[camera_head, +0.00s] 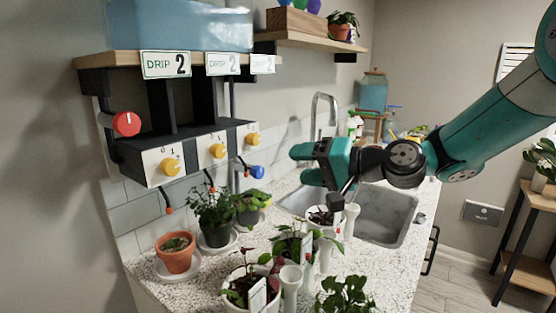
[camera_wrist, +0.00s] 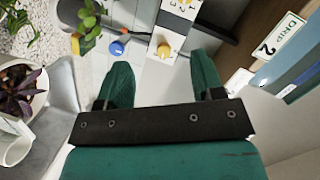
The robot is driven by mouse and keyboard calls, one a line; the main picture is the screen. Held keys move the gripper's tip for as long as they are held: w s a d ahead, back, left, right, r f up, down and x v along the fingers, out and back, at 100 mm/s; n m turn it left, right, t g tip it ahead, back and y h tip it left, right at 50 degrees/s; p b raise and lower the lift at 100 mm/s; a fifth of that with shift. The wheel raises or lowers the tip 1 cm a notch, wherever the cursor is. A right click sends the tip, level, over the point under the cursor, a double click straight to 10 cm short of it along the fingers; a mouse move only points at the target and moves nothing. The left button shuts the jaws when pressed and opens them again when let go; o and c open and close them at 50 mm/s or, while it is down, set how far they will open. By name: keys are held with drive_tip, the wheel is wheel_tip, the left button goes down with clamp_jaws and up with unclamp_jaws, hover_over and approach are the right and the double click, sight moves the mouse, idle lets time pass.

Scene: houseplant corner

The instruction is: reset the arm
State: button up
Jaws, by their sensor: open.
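My arm reaches in from the right in the head view, with my gripper (camera_head: 304,164) in the air above the counter, in front of the sink. Its green fingers are apart and point left toward the wall. In the wrist view my gripper (camera_wrist: 162,72) shows two green fingers spread with nothing between them. Beyond the fingertips, at a distance, are a yellow knob (camera_wrist: 164,51) on a white panel and a blue knob (camera_wrist: 117,47). My gripper appears clear of the fixtures.
Below my gripper, several potted plants and white tubes (camera_head: 291,284) crowd the speckled counter (camera_head: 190,291). The drip box with yellow knobs (camera_head: 171,167) hangs on the left wall. A tall faucet (camera_head: 322,108) rises behind the sink (camera_head: 388,214). A plant stand (camera_head: 524,241) is at right.

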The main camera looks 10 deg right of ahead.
drive_tip(key=s+a+n+g+h, duration=0.3)
drive_tip(key=s+n+g, duration=0.2)
drive_tip(key=s, duration=0.8)
drive_tip(key=s+d+f+n+g+h+p, duration=0.1)
drive_tip(key=s+d+f+g+h, duration=0.1)
drive_tip(key=s, duration=0.6)
drive_tip(key=s+d+f+n+g+h+p, duration=0.1)
drive_tip(key=s+d+h, duration=0.3)
drive_tip(key=s, duration=0.5)
drive_tip(key=shift+s+d+f+n+g, duration=0.3)
drive_tip(key=shift+d+f+n+g, duration=0.1)
drive_tip(key=shift+d+f+n, duration=0.15)
